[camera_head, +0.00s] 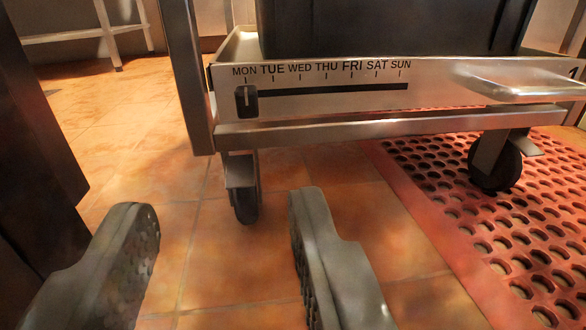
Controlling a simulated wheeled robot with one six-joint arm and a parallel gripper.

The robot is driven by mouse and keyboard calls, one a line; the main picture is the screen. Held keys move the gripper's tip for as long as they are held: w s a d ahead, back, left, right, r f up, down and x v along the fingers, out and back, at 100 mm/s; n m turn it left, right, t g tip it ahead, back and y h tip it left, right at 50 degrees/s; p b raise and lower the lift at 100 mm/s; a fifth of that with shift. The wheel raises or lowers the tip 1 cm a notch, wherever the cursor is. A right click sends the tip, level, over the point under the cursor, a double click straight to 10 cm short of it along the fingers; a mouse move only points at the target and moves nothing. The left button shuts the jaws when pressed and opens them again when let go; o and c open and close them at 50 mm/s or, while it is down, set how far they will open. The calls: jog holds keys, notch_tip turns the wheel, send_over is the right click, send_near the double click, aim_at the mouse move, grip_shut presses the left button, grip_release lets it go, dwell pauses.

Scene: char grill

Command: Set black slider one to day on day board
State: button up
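The day board (330,108) is a pale panel on the lower front of a metal cart, printed MON to SUN from left to right above tick marks. A long black horizontal slot (345,90) runs under the ticks. The black slider (246,102) sits at the slot's left end, under MON. My gripper (225,215) is open and empty. Its two grey fingers are low in the view, below and in front of the board, apart from the slider. The slider lies a little right of the middle between the fingertips.
A metal handle (530,88) juts out at the board's right. A black bin (390,28) stands on the cart. A red perforated mat (500,210) lies at right. A dark panel (30,140) borders the left.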

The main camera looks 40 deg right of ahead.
jog(key=f, duration=0.1)
send_near(247, 104)
jog(key=x, duration=0.8)
jog(key=shift+w+d, duration=0.15)
jog(key=shift+w, duration=0.1)
grip_shut()
